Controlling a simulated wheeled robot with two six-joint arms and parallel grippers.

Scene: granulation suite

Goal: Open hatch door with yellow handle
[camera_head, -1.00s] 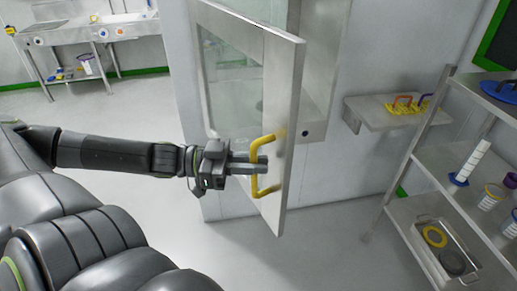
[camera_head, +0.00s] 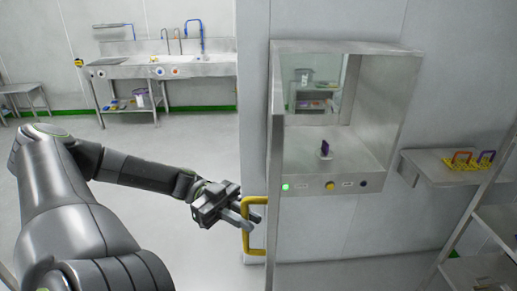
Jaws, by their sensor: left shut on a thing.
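The hatch door (camera_head: 276,140) stands open and shows nearly edge-on at the left side of the steel hatch box (camera_head: 340,174). Its yellow handle (camera_head: 255,253) is on the door's left-hand side. My left gripper (camera_head: 249,218) is shut on the yellow handle, near its upper part. A window at the back of the hatch shows shelves beyond. My right gripper is not in view.
A green light (camera_head: 286,187) and a yellow button (camera_head: 329,185) sit on the hatch's front edge. A wall shelf (camera_head: 428,171) with a yellow rack is at right, above a steel shelving unit (camera_head: 480,268). A sink bench (camera_head: 185,68) stands at back left. Open floor lies between.

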